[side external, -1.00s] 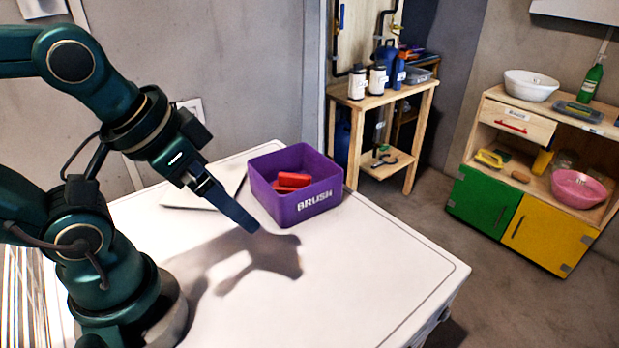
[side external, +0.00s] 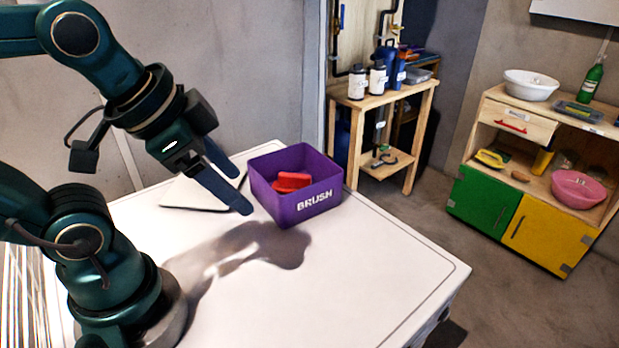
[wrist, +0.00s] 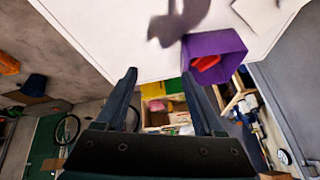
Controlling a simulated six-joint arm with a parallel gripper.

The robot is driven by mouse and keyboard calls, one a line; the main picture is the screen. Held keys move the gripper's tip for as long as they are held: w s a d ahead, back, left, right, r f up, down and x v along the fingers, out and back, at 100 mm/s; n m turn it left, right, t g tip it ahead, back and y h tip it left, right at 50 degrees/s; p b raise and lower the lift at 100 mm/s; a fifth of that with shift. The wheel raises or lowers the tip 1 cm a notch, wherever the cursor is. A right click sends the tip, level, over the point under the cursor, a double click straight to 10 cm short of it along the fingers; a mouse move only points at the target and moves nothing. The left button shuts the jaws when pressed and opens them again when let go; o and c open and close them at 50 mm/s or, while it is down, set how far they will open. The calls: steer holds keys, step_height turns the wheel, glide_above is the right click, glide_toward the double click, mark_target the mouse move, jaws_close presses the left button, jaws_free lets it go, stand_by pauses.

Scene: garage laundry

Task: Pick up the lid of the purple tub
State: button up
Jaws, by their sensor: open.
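The purple tub (side external: 278,204), marked BRUSH, stands upright and open-topped near the back edge of the white tabletop. A red object (side external: 292,181) lies inside it. The tub also shows in the wrist view (wrist: 228,42), right of centre. No purple lid shows on the tub. A pale flat shape with a dark edge (side external: 190,208) lies left of the tub; I cannot tell whether it is a lid. My gripper (side external: 240,190) is open and empty, above the table to the left of the tub. Its two spread fingers also show in the wrist view (wrist: 159,75).
The white tabletop (side external: 380,260) is clear in front and to the right of the tub. A wooden shelf (side external: 400,96) with bottles stands behind the table. A cabinet with green and yellow doors (side external: 530,232) stands at the right, apart from the table.

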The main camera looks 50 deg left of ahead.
steer(key=w+a+m+g+y, duration=0.1)
steer(key=w+a+m+g, duration=0.1)
steer(key=w+a, duration=0.4)
steer(key=w+a+m+g, duration=0.15)
steer(key=w+a, duration=0.25)
steer(key=a, duration=0.5)
steer(key=s+a+f, duration=0.1)
steer(key=a+f, duration=0.2)
steer(key=a, duration=0.1)
steer(key=s+a+f+n+g, duration=0.1)
steer(key=s+a+f, duration=0.1)
steer(key=a+f, duration=0.1)
steer(key=s+a+f+n+g+h, duration=0.1)
steer(key=a+f, duration=0.2)
steer(key=a, duration=0.2)
steer(key=shift+s+a+f+n, duration=0.25)
steer(key=shift+s+a+f, duration=0.05)
steer(key=shift+s+a, duration=0.1)
steer(key=shift+s+a+f, duration=0.1)
steer(key=shift+f, duration=2.45)
jaws_close()
